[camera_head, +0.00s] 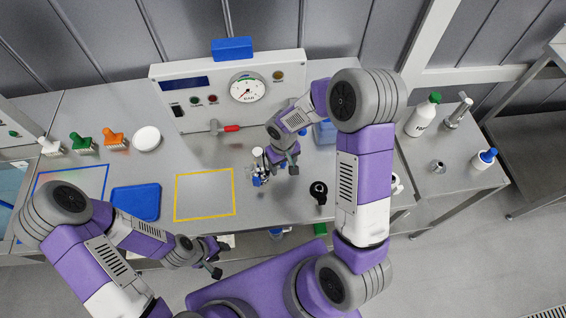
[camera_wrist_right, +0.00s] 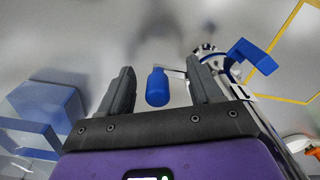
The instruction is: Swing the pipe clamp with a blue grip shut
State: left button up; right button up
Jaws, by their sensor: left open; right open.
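The pipe clamp's blue grip (camera_wrist_right: 157,87) shows in the right wrist view between the two fingers of my right gripper (camera_wrist_right: 160,70). The fingers stand apart with a gap on both sides of the grip; I cannot tell how deep it sits between them. In the head view my right gripper (camera_head: 283,165) is just right of a small metal pipe fitting (camera_head: 258,158) with blue parts on the table. The gripper and arm hide much of the clamp there. My left gripper (camera_head: 213,260) is open and empty at the table's front edge.
A blue lever (camera_wrist_right: 250,55) stands by the fitting. A panel with a gauge (camera_head: 247,90) stands behind, with a red-handled tool (camera_head: 228,129) before it. A yellow square outline (camera_head: 205,171) is empty at left. A black tool (camera_head: 318,191) is at right.

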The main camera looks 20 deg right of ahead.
jog(key=shift+r, duration=0.1)
notch_tip(320, 180, up, 8)
jog(key=p, duration=0.5)
jog(key=shift+p, duration=0.35)
dwell(0.5)
